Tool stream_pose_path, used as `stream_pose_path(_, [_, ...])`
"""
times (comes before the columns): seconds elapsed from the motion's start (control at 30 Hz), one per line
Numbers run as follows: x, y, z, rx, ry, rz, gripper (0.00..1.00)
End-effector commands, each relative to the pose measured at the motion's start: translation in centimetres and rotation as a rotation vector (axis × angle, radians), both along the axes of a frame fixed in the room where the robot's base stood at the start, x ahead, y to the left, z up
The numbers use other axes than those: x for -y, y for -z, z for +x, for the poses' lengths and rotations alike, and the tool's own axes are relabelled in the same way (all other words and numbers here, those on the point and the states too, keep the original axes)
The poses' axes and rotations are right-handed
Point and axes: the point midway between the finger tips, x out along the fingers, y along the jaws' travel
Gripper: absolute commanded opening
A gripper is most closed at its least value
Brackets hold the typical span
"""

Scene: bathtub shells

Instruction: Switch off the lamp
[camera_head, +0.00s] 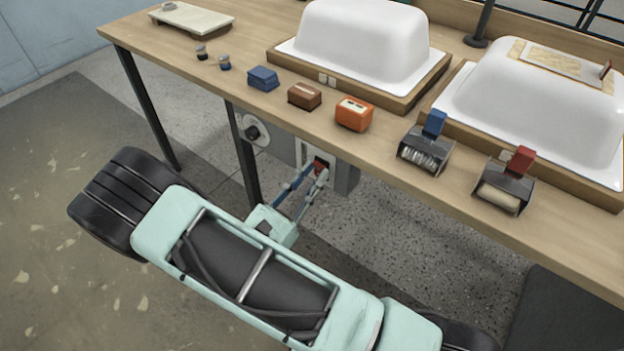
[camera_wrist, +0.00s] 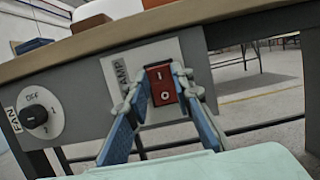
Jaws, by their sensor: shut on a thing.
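The lamp switch (camera_wrist: 162,86) is a red rocker marked I above and O below, on a pale plate (camera_wrist: 122,66) labelled LAMP. It sits on the grey panel under the workbench front edge. In the head view the red switch (camera_head: 320,164) shows just past my fingertips. My gripper (camera_wrist: 164,73) has one finger on each side of the red rocker, shut on it. In the head view my gripper (camera_head: 308,178) reaches in under the bench edge. I cannot tell which half of the rocker is pressed in. No lamp is clearly identifiable.
A black FAN knob (camera_wrist: 34,116) is left of the switch on the same panel. The workbench (camera_head: 400,125) overhangs it, carrying white tub shells (camera_head: 365,45), small boxes and an orange device (camera_head: 353,113). A bench leg (camera_head: 245,160) stands left of my gripper.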

Motion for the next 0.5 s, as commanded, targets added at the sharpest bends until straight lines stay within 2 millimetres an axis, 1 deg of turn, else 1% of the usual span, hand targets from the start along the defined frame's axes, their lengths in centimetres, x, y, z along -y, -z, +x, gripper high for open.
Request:
stream_pose_path(0.27, [0.0,0.01,-0.02,0.003,0.0,-0.001,0.0])
stream_pose_path(0.3, [0.0,0.01,-0.02,0.003,0.0,-0.001,0.24])
stream_pose_path(0.43, [0.0,0.01,-0.02,0.002,0.0,0.0,0.38])
stream_pose_path(0.5, [0.0,0.01,-0.02,0.002,0.0,0.0,0.39])
